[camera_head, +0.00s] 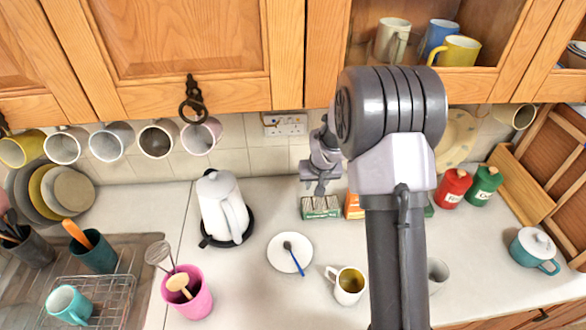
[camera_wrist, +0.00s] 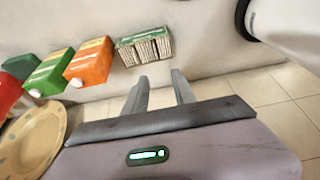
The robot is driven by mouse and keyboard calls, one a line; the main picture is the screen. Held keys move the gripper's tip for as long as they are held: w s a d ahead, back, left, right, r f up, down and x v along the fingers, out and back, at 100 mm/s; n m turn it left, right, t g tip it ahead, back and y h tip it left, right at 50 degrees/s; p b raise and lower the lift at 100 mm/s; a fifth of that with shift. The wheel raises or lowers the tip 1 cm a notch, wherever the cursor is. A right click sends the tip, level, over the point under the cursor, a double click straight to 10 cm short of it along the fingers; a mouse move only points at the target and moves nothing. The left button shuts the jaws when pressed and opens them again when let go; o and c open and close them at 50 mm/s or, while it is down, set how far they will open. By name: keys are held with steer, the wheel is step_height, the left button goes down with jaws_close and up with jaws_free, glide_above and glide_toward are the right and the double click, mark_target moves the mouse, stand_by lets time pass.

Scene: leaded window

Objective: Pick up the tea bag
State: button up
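The tea bags (camera_wrist: 150,48) stand in a row in an open green box (camera_head: 320,214) on the counter against the tiled wall. The box also shows at the top of the wrist view (camera_wrist: 128,42). My gripper (camera_head: 316,184) is just above and behind the box in the head view. In the wrist view my gripper (camera_wrist: 159,78) has its two fingers apart with nothing between them. The fingertips point toward the box, and a gap shows between them and the tea bags. My arm hides part of the counter to the right of the box.
An orange box (camera_wrist: 91,62) and a green box (camera_wrist: 47,75) stand beside the tea bag box. A white kettle (camera_head: 224,208) is to the left. A white saucer (camera_head: 276,257) with a spoon and a yellow-lined mug (camera_head: 346,286) are in front. Counter between them is clear.

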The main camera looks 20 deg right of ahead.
mark_target(314, 200)
steer(key=x, duration=0.3)
steer(key=s+x, duration=0.1)
steer(key=x, duration=0.6)
steer(key=shift+s+d+f+b, duration=0.15)
steer(key=shift+f+b, duration=0.25)
steer(key=shift+f, duration=0.55)
jaws_close()
